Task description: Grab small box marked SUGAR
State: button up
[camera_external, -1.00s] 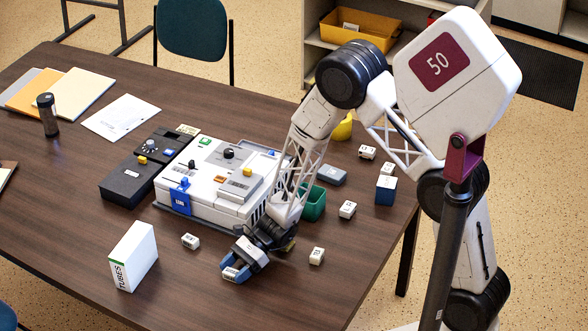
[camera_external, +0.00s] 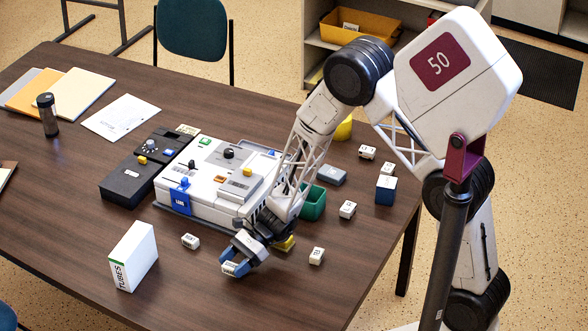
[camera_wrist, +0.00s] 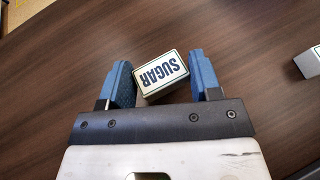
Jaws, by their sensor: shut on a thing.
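The small white box marked SUGAR (camera_wrist: 160,74) sits between the blue fingers of my gripper (camera_wrist: 163,80) in the wrist view, turned at a slant to them. My gripper is shut on it. In the external view my gripper (camera_external: 236,266) is low over the front of the table, with the small box (camera_external: 229,268) between its blue fingertips. I cannot tell for sure whether the box is clear of the table top.
A small white box (camera_external: 190,241) lies to the left and another (camera_external: 317,255) to the right. The white TUBES box (camera_external: 134,257) stands at front left. A grey-white console (camera_external: 215,180) and green bin (camera_external: 313,203) are behind. The table front is mostly clear.

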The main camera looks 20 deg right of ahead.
jog(key=s+d, duration=0.3)
jog(key=d, duration=0.1)
jog(key=s+d+r, duration=0.1)
jog(key=s+d, duration=0.3)
jog(key=s+d+r, duration=0.1)
jog(key=s+d, duration=0.3)
jog(key=shift+r, duration=0.2)
